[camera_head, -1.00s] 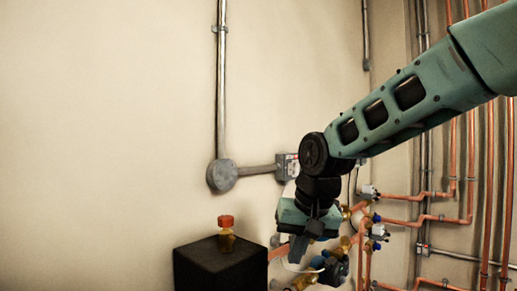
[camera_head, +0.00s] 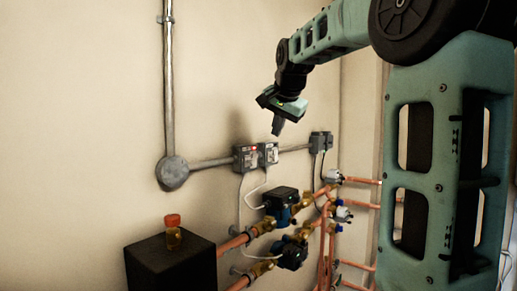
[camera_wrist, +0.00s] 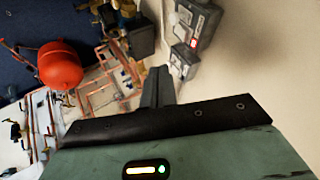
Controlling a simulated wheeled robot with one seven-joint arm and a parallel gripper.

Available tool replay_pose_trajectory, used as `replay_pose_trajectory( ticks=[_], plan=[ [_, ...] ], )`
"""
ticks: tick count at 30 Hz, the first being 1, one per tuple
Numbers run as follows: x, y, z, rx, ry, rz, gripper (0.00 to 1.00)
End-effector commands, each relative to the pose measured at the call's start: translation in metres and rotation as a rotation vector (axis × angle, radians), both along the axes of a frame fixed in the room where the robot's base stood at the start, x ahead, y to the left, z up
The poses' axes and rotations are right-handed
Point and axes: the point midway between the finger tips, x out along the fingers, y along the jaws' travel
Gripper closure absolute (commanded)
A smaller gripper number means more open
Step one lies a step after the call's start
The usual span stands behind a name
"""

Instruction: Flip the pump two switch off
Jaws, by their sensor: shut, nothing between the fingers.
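Two grey switch boxes sit side by side on the wall conduit in the head view, a left one (camera_head: 246,158) with a small red mark and a right one (camera_head: 268,154). Their labels are too small to read, so I cannot tell which is pump two. In the wrist view, a box with a red mark (camera_wrist: 198,22) and a second grey box (camera_wrist: 183,62) show at the upper right of the fingers. My gripper (camera_head: 278,127) is shut and empty, pointing down just above the right box in the head view. Its closed fingers (camera_wrist: 158,88) also show in the wrist view, apart from the boxes.
A third grey box (camera_head: 320,142) is further right on the conduit. Below are an upper pump (camera_head: 280,200), a lower pump (camera_head: 292,254) and copper pipes (camera_head: 236,241). A red tank (camera_wrist: 60,65) shows in the wrist view.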

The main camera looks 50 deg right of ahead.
Motion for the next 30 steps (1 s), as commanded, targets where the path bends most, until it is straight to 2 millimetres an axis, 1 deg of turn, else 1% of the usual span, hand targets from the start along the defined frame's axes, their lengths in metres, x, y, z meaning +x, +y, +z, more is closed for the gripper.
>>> replay_pose_trajectory(
  ticks=[5,7,19,21,24,30],
  plan=[
    [0.007,-0.004,-0.009,0.002,0.003,0.001,1.0],
    [0.012,-0.007,-0.017,0.003,0.005,0.001,1.0],
    [0.053,-0.036,-0.079,0.002,0.006,0.001,1.0],
    [0.067,-0.034,-0.072,0.0,0.002,0.004,1.0],
    [0.079,-0.032,-0.072,0.0,0.002,0.004,1.0],
    [0.091,-0.032,-0.072,0.001,0.001,0.002,1.0]
  ],
)
